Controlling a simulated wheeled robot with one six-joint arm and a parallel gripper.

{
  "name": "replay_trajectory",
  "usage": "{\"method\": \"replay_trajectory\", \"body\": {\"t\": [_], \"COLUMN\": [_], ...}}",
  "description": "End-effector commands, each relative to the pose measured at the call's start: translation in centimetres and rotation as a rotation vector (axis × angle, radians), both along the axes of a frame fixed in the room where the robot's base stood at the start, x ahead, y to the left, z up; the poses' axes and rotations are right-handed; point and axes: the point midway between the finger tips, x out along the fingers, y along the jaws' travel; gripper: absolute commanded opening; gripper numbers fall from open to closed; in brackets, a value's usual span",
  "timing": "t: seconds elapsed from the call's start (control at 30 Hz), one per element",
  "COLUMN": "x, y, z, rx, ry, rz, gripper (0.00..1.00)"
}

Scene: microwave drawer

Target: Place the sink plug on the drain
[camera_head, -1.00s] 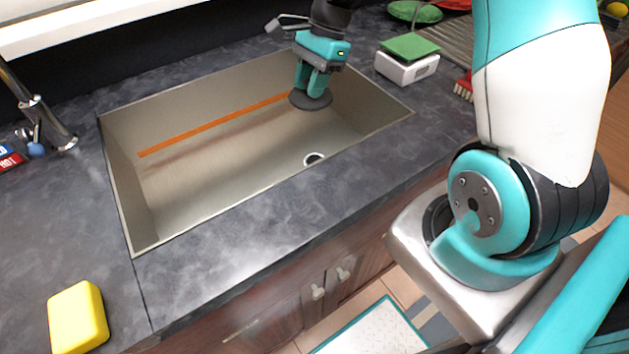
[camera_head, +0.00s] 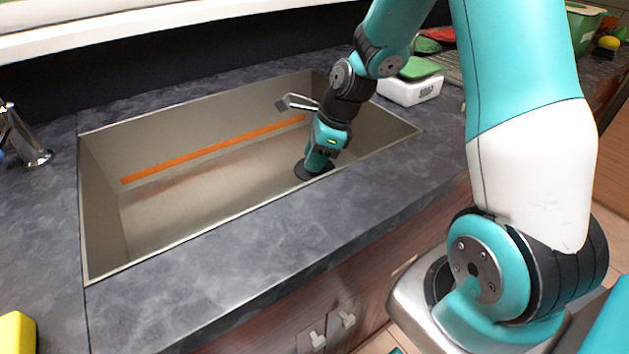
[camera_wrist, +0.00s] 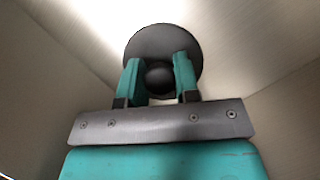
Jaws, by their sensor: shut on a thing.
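The sink plug is a dark round disc with a ball-shaped knob; it shows low in the sink (camera_head: 190,195) in the head view (camera_head: 301,172). In the wrist view the plug (camera_wrist: 165,38) lies beyond the fingertips. My gripper (camera_head: 318,163) is shut on the plug's knob, with one finger on each side of it; the fingers also show in the wrist view (camera_wrist: 158,78). The drain is not visible in the current views; the plug and my gripper cover the area where it showed earlier. I cannot tell whether the plug touches the sink floor.
An orange strip (camera_head: 215,149) runs along the sink's back wall. The sink's front rim and grey countertop (camera_head: 240,245) are close to my gripper. A white box with a green top (camera_head: 410,88) stands right of the sink. A yellow sponge (camera_head: 16,335) lies at front left.

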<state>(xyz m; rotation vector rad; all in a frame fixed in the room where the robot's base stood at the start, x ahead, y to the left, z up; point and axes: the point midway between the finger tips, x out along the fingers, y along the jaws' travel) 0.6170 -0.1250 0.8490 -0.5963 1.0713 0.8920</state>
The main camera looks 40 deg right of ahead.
Motion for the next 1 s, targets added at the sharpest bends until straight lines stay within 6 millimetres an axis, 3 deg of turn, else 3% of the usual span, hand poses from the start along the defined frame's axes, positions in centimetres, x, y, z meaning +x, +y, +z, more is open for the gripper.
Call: {"method": "replay_trajectory", "body": {"t": [0.43, 0.83, 0.87, 0.97, 1.0], "x": [0.0, 0.0, 0.0, 0.0, 0.0], "y": [0.0, 0.0, 0.0, 0.0, 0.0], "z": [-5.6, -6.2, -6.2, -6.1, -6.1], "rx": [0.001, 0.000, 0.000, 0.000, 0.000], "ry": [0.001, 0.000, 0.000, -0.001, -0.001], "rz": [0.002, 0.001, 0.001, 0.002, 0.002], "gripper": [0.07, 0.07, 0.32, 0.55, 0.55]}}
